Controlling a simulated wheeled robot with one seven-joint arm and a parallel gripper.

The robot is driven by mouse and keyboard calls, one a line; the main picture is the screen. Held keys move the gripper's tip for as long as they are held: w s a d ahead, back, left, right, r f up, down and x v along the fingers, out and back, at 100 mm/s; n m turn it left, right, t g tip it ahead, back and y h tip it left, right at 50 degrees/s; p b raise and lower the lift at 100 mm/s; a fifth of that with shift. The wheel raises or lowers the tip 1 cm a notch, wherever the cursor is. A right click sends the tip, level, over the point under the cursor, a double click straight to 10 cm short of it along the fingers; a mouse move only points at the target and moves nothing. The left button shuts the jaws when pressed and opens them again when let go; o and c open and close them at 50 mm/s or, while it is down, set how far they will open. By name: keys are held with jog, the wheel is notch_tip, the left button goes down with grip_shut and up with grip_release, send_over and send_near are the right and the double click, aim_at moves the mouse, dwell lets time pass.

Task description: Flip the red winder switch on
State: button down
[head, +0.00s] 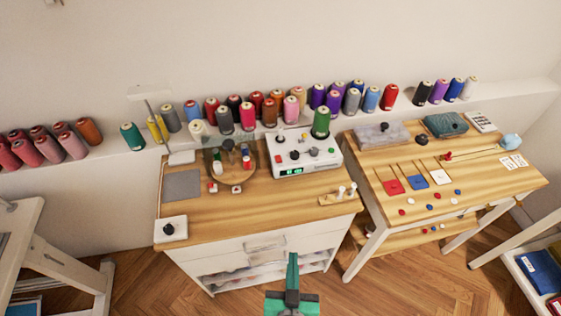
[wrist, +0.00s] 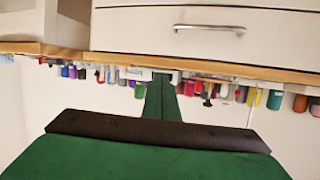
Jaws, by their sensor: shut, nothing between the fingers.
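The winder, a white box (head: 305,160) with a green display, stands at the back right of the left wooden table in the head view. A green spool sits on its top, with small knobs and red parts around it. These are too small to tell which is the red switch or how it is set. My green gripper (head: 293,265) is shut and empty, in front of the table's drawers and well apart from the winder. In the wrist view, which is upside down, my gripper (wrist: 162,92) points toward the table edge, and the winder cannot be clearly made out.
The left table (head: 215,223) also holds a white block with a black knob (head: 171,229), a grey mat (head: 182,185), a round tray and a small wooden spool stand (head: 337,199). Thread spools line the ledge behind. A second table (head: 480,190) stands at right.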

jog(key=w+a+r+n+y, duration=0.1)
jog(key=w+r+n+y, duration=0.1)
jog(key=w+r, duration=0.5)
jog(key=w+a+r+n+g+y, duration=0.1)
jog(key=w+r, duration=0.6)
jog(key=w, duration=0.8)
jog(key=shift+a+n+y, duration=0.4)
jog(key=shift+a+y, duration=0.1)
jog(key=shift+a, duration=0.25)
jog(key=shift+w, duration=0.1)
send_over(281, 168)
jog(key=f, duration=0.3)
jog(key=shift+w+a+f, duration=0.15)
jog(key=shift+w+f, duration=0.25)
jog(key=f, duration=0.2)
jog(key=shift+s+f, duration=0.2)
jog(key=shift+f, duration=0.1)
jog(key=shift+s+f, duration=0.15)
jog(key=shift+f, duration=0.5)
jog(key=shift+d, duration=0.2)
